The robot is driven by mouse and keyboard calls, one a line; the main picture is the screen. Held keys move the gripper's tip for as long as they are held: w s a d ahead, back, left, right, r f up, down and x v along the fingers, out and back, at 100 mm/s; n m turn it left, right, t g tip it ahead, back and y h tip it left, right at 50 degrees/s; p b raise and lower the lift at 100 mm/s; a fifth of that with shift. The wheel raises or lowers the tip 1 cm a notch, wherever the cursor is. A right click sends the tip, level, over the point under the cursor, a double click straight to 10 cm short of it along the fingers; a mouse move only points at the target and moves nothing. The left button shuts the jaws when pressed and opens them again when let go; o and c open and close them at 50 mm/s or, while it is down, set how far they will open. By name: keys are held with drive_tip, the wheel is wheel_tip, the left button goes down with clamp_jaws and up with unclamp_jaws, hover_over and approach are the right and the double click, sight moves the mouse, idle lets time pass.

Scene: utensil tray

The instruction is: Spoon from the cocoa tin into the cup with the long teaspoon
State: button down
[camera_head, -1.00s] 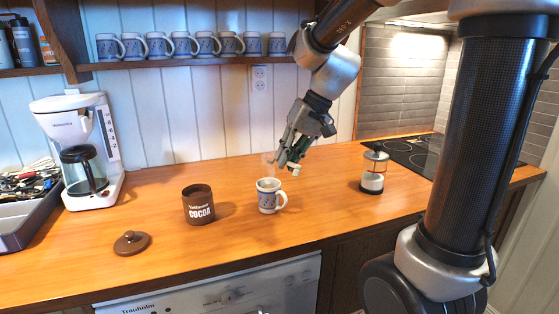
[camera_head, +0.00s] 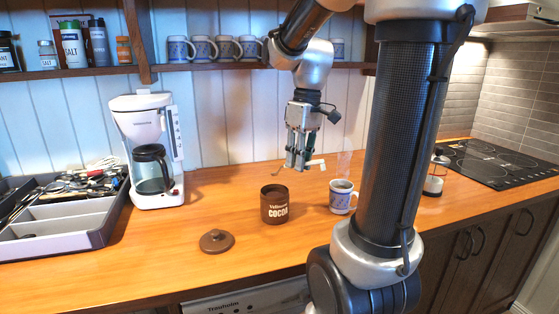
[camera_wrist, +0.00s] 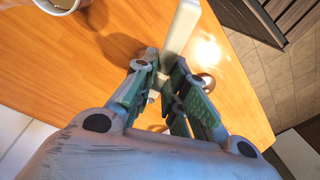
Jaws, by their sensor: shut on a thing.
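The open brown cocoa tin (camera_head: 274,212) stands upright on the counter. The blue-and-white patterned cup (camera_head: 341,202) stands upright to its right, with faint steam above it. The cup's rim and brownish inside also show at the top left of the wrist view (camera_wrist: 62,4). My gripper (camera_head: 297,166) is shut on the long teaspoon, whose pale handle (camera_head: 314,163) sticks out to the right and also shows in the wrist view (camera_wrist: 182,32). The spoon's thin end reaches left, above and behind the tin, apart from it. Whether the bowl carries cocoa is too small to tell.
The tin's brown lid (camera_head: 216,242) lies at the front left. A utensil tray (camera_head: 58,240) and a white coffee maker (camera_head: 142,120) stand at the left. A French press (camera_head: 434,182) and the hob (camera_head: 490,163) are at the right. Mugs and jars line the shelf above.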

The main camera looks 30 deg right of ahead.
drive_tip(key=shift+a+r+n, duration=0.1)
drive_tip(key=shift+a+n, duration=0.05)
drive_tip(key=shift+n, duration=0.15)
drive_tip(key=shift+s+h, duration=0.1)
drive_tip(key=shift+h, duration=0.5)
